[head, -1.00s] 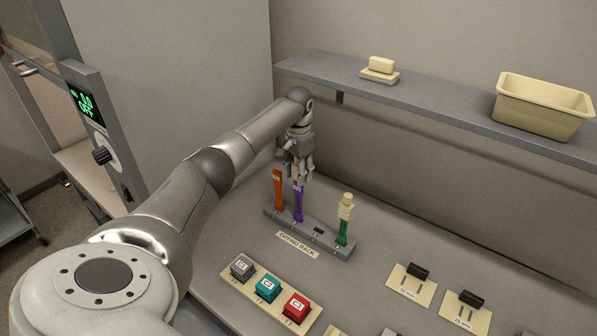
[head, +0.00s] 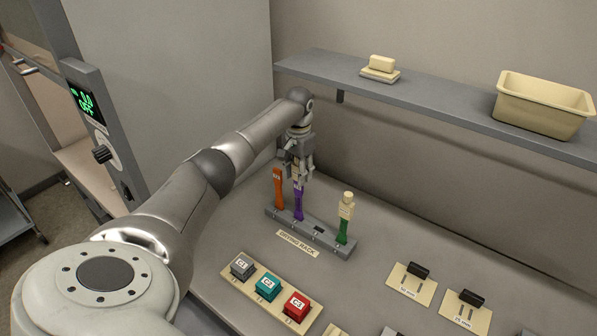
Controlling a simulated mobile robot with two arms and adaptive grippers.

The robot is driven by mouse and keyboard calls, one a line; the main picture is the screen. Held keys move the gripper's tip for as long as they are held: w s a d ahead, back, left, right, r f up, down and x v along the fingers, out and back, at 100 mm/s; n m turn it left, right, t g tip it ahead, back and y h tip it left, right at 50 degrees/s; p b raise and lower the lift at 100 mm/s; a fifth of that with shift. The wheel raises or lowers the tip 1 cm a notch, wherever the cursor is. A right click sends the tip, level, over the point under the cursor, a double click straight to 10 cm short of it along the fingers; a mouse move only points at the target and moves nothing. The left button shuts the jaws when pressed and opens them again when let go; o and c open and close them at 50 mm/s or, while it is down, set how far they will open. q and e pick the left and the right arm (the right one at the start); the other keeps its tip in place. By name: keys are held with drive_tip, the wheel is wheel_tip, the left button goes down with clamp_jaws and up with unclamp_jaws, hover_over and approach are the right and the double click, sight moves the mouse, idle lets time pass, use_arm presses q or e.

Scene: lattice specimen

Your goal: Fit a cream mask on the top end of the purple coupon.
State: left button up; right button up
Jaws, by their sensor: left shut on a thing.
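The purple coupon (head: 299,206) stands upright in the drying rack (head: 278,222), between an orange coupon (head: 279,190) and a green one. My left gripper (head: 298,176) points down at the purple coupon's top end. It is shut on a small cream piece, which looks like a cream mask and is mostly hidden by the fingers. The piece is in line with the coupon's top; I cannot tell how far it sits over it. The green coupon (head: 343,231) carries a cream mask (head: 346,205) on its top. My right gripper is not in view.
A teal block (head: 267,287) stands between grey and red blocks in front of the rack. Card-like plates with black pieces (head: 418,270) lie to the right. A shelf (head: 440,100) behind holds a cream bin (head: 543,105) and a small cream stack (head: 381,66).

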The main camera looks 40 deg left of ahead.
sight(299, 194)
use_arm(q)
drive_tip(key=shift+f+b, duration=0.5)
drive_tip(key=shift+f, duration=0.8)
drive_tip(key=shift+r, duration=0.1)
drive_tip(key=shift+p, duration=0.5)
drive_tip(key=shift+f, duration=0.4)
drive_tip(key=shift+f+b, duration=0.55)
drive_tip(key=shift+f, duration=0.55)
drive_tip(key=o, duration=1)
drive_tip(key=o, duration=0.5)
